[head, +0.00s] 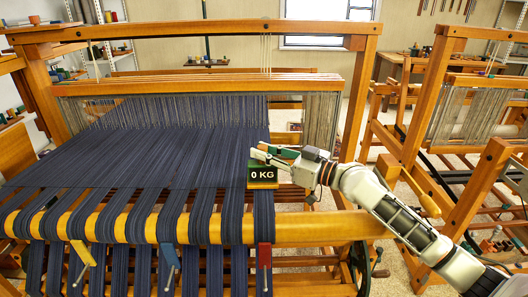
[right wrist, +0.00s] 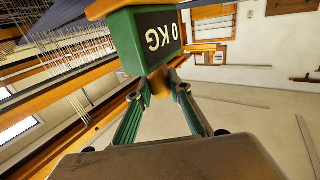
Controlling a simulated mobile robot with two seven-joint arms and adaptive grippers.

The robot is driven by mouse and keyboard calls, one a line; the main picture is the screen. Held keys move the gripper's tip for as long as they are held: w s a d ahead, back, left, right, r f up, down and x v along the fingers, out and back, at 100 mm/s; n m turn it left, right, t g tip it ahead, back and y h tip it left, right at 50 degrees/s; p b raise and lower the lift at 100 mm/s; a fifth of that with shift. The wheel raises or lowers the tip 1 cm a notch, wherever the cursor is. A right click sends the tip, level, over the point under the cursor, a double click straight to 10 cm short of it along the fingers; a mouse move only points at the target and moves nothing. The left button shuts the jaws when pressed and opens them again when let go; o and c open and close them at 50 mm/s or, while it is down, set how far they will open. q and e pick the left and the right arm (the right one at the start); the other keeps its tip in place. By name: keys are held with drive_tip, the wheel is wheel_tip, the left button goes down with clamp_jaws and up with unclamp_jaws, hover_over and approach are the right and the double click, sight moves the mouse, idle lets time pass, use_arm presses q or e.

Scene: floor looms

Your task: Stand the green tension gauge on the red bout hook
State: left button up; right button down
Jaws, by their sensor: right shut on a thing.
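The green tension gauge (head: 262,185), with a black "0 KG" face, is in the grasp of my right gripper (head: 274,156), at the right edge of the dark blue warp. In the right wrist view the gauge (right wrist: 123,42) sits between the fingertips of my right gripper (right wrist: 160,84). The red bout hook (head: 264,256) hangs on the warp's rightmost band, below the gauge in the head view and apart from it. I cannot tell the gauge's exact height above the warp. My left gripper is in neither view.
A blue hook (head: 168,256) and a yellow hook (head: 83,252) hang on bands to the left. The loom's yellow front beam (head: 310,228) runs across below the gauge. A second loom (head: 470,150) stands at the right, with some floor between.

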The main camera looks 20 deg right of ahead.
drive_tip(key=shift+f, duration=0.2)
drive_tip(key=c, duration=1.8)
unclamp_jaws()
drive_tip(key=shift+o, duration=0.2)
drive_tip(key=shift+r, duration=0.1)
